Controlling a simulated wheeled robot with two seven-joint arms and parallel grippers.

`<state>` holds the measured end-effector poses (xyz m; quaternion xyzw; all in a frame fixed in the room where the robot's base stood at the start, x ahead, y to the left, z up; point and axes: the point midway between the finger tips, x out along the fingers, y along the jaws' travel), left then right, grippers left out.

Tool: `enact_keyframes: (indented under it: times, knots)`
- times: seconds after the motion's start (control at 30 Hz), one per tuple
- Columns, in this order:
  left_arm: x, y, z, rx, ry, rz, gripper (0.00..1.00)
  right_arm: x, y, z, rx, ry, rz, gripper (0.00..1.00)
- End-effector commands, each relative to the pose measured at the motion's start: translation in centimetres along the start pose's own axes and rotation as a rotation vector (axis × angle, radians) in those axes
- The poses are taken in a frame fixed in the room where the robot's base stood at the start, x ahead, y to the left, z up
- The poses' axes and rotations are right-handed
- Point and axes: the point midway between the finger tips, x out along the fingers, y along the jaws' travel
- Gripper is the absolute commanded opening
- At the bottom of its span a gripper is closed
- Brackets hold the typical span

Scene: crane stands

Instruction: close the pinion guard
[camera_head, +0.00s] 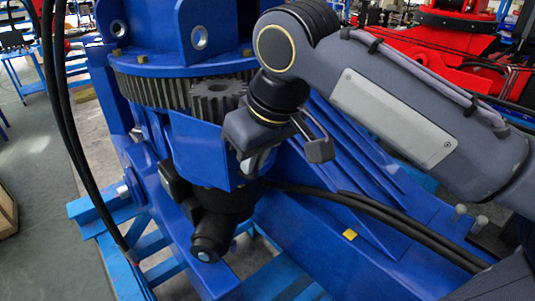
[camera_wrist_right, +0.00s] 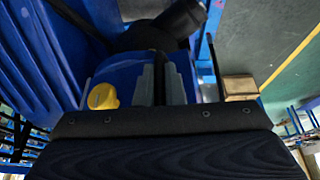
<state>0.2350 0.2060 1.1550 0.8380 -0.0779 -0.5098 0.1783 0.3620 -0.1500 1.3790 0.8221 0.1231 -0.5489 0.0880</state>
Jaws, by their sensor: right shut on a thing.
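The grey toothed pinion (camera_head: 217,97) shows uncovered from above, beside the large ring gear (camera_head: 155,90). The blue curved guard (camera_head: 200,152) stands just below the pinion, in front of my right gripper's left side. My right gripper (camera_head: 254,163) is at the right edge of this blue part, its fingertips partly hidden by its own body. In the right wrist view, the two grey fingers (camera_wrist_right: 161,84) are close together, shut on a narrow blue and dark piece of the guard. The blue surface (camera_wrist_right: 122,72) beside them is close to the fingers. My left gripper is not in view.
A black motor (camera_head: 213,232) hangs below the blue housing. Black hoses (camera_head: 375,212) run to the right over the blue base. A yellow cap (camera_wrist_right: 103,97) sits left of the fingers in the wrist view. Open floor (camera_head: 40,165) lies at the left.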

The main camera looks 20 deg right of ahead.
Motion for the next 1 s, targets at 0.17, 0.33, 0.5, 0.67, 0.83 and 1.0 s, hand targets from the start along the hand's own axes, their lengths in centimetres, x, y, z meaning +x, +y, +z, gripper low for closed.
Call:
enact_keyframes:
  times: [0.17, 0.33, 0.5, 0.67, 0.83, 1.0]
  knots:
    - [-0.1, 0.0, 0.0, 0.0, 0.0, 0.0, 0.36, 0.7, -1.0, -1.8, 0.074, 0.001, 0.033, 0.0]
    - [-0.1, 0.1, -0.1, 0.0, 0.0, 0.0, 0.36, 1.2, -1.5, -3.1, 0.072, 0.001, 0.032, 0.0]
    - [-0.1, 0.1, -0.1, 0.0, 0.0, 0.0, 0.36, 1.5, -1.8, -4.0, 0.072, 0.001, 0.033, 0.0]
    - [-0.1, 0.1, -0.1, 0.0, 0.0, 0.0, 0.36, 1.7, -1.9, -4.4, 0.071, 0.0, 0.033, 0.0]
    - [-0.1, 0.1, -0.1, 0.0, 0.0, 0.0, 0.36, 1.8, -1.9, -4.6, 0.072, 0.001, 0.033, 0.0]
    - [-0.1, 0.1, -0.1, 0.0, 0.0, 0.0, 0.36, 1.8, -1.9, -4.6, 0.072, 0.001, 0.033, 0.0]
